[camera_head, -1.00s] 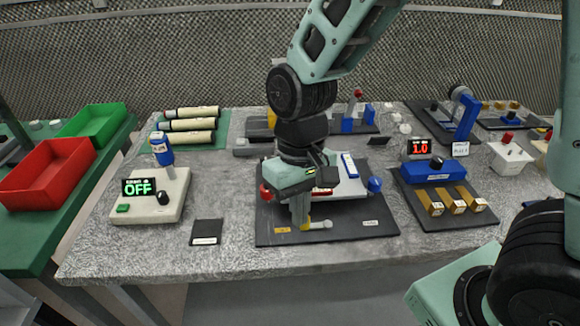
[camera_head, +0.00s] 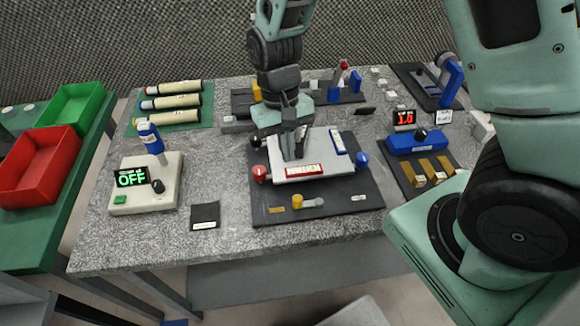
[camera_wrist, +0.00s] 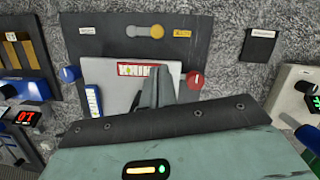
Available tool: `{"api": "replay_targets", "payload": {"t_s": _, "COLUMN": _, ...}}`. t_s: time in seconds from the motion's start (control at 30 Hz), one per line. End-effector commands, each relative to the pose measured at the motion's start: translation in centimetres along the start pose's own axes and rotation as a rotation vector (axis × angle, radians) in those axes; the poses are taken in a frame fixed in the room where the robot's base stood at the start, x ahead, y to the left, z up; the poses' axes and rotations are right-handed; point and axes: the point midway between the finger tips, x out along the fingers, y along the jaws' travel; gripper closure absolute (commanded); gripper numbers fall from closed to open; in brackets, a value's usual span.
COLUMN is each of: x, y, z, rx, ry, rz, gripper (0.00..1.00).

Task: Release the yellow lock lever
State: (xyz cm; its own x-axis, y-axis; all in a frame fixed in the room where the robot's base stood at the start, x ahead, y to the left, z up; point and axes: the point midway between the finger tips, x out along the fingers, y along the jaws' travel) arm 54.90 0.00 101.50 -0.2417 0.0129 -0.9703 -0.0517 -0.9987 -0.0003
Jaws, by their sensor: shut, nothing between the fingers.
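The yellow lock lever (camera_head: 297,201) is on the front part of a dark board (camera_head: 345,203); it has a round yellow hub and a grey arm pointing right. In the wrist view the lever (camera_wrist: 157,31) is unobstructed near the top, its grey arm pointing left. My gripper (camera_head: 292,156) is shut and empty. It points down over the light grey plate (camera_head: 345,165), behind the lever and apart from it. In the wrist view the fingers (camera_wrist: 155,88) overlap the plate beside its red-bordered label. I cannot tell whether the fingertips touch the plate.
A red knob (camera_head: 259,173) and a blue knob (camera_head: 361,160) flank the plate. A device reading OFF (camera_head: 165,185) and a black pad (camera_head: 205,214) stand left. A blue unit (camera_head: 415,142) and several tan blocks stand right. The tabletop in front of the board is clear.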

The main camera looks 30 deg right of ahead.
Motion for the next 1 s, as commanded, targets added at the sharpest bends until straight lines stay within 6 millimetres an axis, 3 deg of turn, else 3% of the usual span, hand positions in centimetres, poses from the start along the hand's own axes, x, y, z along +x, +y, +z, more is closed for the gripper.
{"api": "replay_targets", "payload": {"t_s": 0.5, "x": 8.1, "y": 0.0, "z": 0.1, "rx": 0.001, "ry": -0.004, "rz": 0.001, "gripper": 1.0}}
{"api": "replay_targets", "payload": {"t_s": 0.7, "x": 9.3, "y": 0.0, "z": 0.1, "rx": 0.001, "ry": -0.001, "rz": 0.0, "gripper": 1.0}}
{"api": "replay_targets", "payload": {"t_s": 1.0, "x": 9.4, "y": 0.0, "z": 0.1, "rx": 0.0, "ry": 0.0, "rz": 0.0, "gripper": 1.0}}
